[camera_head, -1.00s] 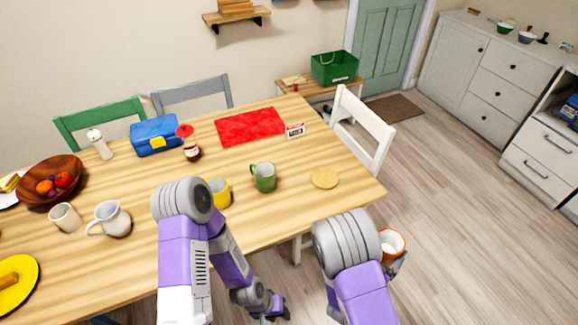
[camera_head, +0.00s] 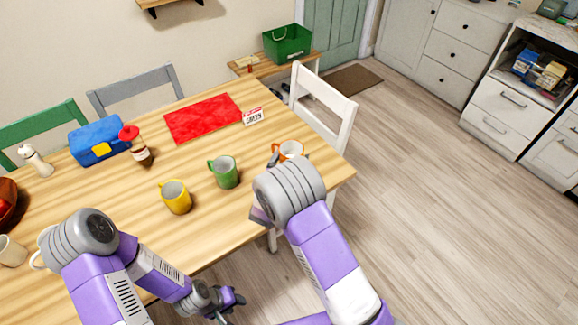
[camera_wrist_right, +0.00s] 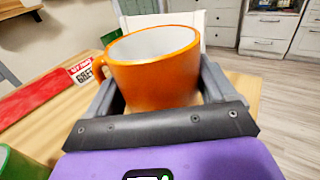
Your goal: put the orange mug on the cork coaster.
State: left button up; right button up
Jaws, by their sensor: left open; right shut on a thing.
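The orange mug (camera_head: 290,149) is upright near the table's right end in the head view, partly covered by my right arm. In the right wrist view the orange mug (camera_wrist_right: 155,80) sits between the two fingers of my right gripper (camera_wrist_right: 158,72), which is shut on it. The cork coaster cannot be made out in the head view; my right arm and the mug cover that part of the table. Whether the mug touches anything below cannot be told. My left gripper (camera_head: 230,304) is open and empty, low in front of the table's front edge.
A green mug (camera_head: 224,172) and a yellow mug (camera_head: 176,197) stand left of my right arm. A red cloth (camera_head: 203,118) and a small sign (camera_head: 253,116) lie behind. A white chair (camera_head: 325,108) stands at the table's right end.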

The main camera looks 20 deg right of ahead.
aim_at(290, 155)
jog(key=shift+h, duration=0.3)
jog(key=w+r, duration=0.1)
jog(key=w, duration=0.1)
jog(key=w+d+r, duration=0.1)
jog(key=w+r, duration=0.1)
jog(key=w+r+b, duration=0.1)
jog(key=w, duration=0.1)
jog(key=shift+w+d+r, duration=0.1)
jog(key=shift+d+r, duration=0.05)
jog(key=shift+d, duration=0.1)
notch_tip(290, 155, down, 10)
jog(key=b, duration=0.3)
jog(key=shift+w, duration=0.15)
jog(key=shift+r, duration=0.15)
jog(key=shift+f, duration=0.2)
jog(key=o, duration=1.1)
